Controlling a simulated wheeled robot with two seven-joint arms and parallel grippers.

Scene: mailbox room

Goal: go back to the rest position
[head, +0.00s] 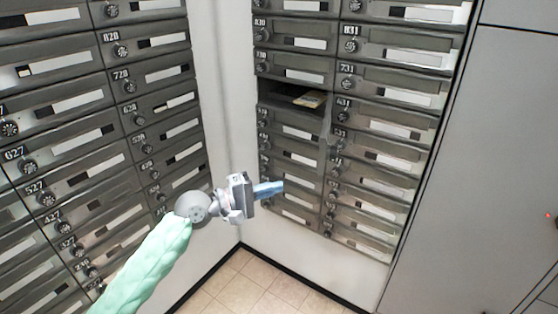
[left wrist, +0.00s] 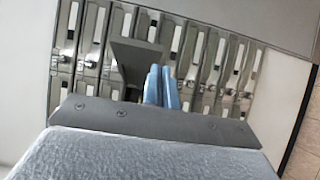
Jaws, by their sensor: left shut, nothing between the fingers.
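My left gripper (head: 268,188) is in the middle of the head view, in front of the lower part of the right-hand mailbox bank (head: 357,182). Its blue fingers are shut together with nothing between them. In the left wrist view the two blue fingers (left wrist: 162,86) lie side by side, pointing toward the mailbox rows. One mailbox compartment (head: 280,97) above the gripper is open, with a tan item (head: 309,99) inside it. My right gripper is not in view.
A second mailbox bank (head: 85,133) stands on the left wall. A white corner wall (head: 219,90) separates the banks. A grey cabinet (head: 478,150) fills the right side. The tiled floor (head: 250,285) is clear where it shows.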

